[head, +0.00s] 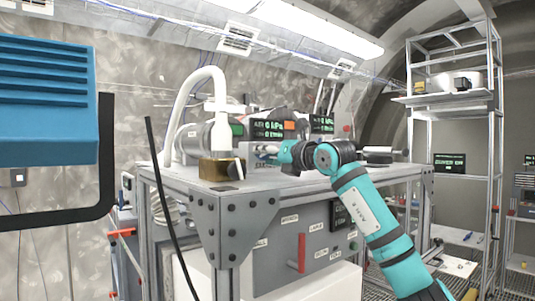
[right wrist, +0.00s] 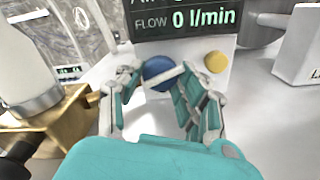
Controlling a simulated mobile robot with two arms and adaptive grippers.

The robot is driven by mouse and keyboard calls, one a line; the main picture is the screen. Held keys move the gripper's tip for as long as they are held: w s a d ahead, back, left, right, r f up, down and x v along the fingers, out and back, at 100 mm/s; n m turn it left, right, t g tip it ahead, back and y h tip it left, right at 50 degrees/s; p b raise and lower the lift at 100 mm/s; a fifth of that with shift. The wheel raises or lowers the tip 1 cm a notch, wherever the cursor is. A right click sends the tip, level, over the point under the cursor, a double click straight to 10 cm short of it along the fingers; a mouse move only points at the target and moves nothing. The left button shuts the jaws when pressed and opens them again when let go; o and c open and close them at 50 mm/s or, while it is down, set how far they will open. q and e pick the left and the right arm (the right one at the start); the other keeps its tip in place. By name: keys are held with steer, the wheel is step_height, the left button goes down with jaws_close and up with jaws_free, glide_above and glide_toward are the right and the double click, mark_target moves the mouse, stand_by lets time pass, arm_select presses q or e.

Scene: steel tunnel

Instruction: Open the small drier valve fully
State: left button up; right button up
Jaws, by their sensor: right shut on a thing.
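A round blue knob (right wrist: 158,73) with a pale bar across its face sits on a light panel below a dark display (right wrist: 185,18) reading "FLOW 0 l/min". My right gripper (right wrist: 160,84) is at this knob, one finger on each side, and is shut on it. In the head view my right gripper (head: 287,152) reaches over the table top in front of the display (head: 268,129) and hides the knob there. The valve's exact opening cannot be read. My left gripper is not in view.
A yellow knob (right wrist: 215,65) sits right of the blue one. A brass block (head: 219,168) under a white hose (head: 184,92) stands close on the left. The table's front panel has a red lever (head: 302,251). A blue finned unit (head: 45,105) fills the left foreground.

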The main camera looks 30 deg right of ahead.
steer(key=n, duration=0.6)
steer(key=shift+f+n+p, duration=0.1)
steer(key=shift+n+p, duration=0.2)
steer(key=n, duration=0.3)
steer(key=shift+d, duration=0.1)
steer(key=shift+n, duration=1.9)
steer(key=o, duration=1.1)
steer(key=shift+o, duration=0.2)
steer(key=s, duration=0.8)
steer(key=s+d, duration=0.1)
steer(key=s, duration=0.3)
